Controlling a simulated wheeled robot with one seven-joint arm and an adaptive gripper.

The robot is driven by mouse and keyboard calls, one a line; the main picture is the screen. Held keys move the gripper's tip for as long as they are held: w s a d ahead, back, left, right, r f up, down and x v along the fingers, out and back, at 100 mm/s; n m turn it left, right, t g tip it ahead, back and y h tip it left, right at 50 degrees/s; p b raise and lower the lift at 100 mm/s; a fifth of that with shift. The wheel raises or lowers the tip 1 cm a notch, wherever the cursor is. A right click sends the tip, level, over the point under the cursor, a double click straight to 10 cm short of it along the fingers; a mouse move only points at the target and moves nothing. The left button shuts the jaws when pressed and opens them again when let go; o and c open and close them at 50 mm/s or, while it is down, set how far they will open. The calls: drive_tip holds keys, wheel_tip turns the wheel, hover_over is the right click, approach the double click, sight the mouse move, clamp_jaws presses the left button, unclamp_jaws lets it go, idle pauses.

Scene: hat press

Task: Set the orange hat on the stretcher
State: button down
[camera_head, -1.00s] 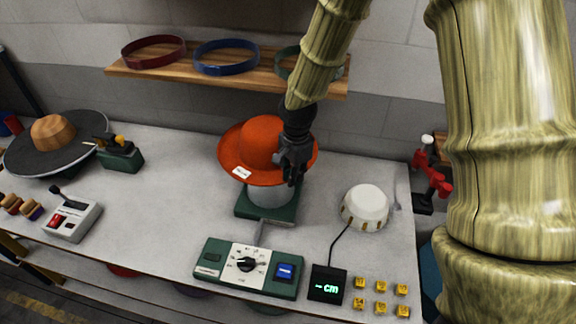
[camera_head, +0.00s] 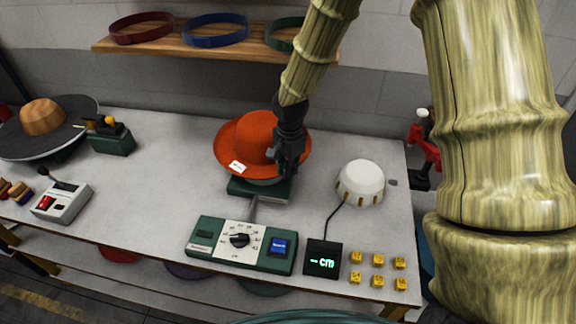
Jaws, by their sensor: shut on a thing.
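The orange hat (camera_head: 254,136), with a small white tag on its brim, is over a green-based device (camera_head: 240,188) in the middle of the bench. Its brim hides most of the pale cylinder on that base; I cannot tell if the hat touches it. My gripper (camera_head: 284,160) is shut on the orange hat at its right side; the exact grip is partly hidden. The white dome with a slotted lower edge (camera_head: 361,180), apparently the stretcher, stands bare to the right of the hat. A cable joins it to a black "cm" display (camera_head: 323,258).
A green control box with a dial (camera_head: 241,243) and several yellow blocks (camera_head: 378,275) stand in front. A wooden shelf (camera_head: 190,56) with bands hangs behind. A red clamp (camera_head: 424,150) is right.

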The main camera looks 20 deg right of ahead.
drive_tip(key=shift+w+f, duration=0.15)
drive_tip(key=shift+f, duration=0.6)
drive_tip(key=shift+s+f+b, duration=0.25)
drive_tip(key=shift+f+b, duration=0.55)
drive_tip(key=shift+f, duration=0.1)
drive_tip(key=shift+w+f+b, duration=0.1)
drive_tip(key=shift+f+b, duration=0.3)
drive_tip(key=shift+f, duration=0.5)
drive_tip(key=shift+f+b, duration=0.35)
drive_tip(key=shift+f, duration=0.45)
drive_tip(key=c, duration=1.5)
unclamp_jaws()
drive_tip(key=shift+o, duration=0.2)
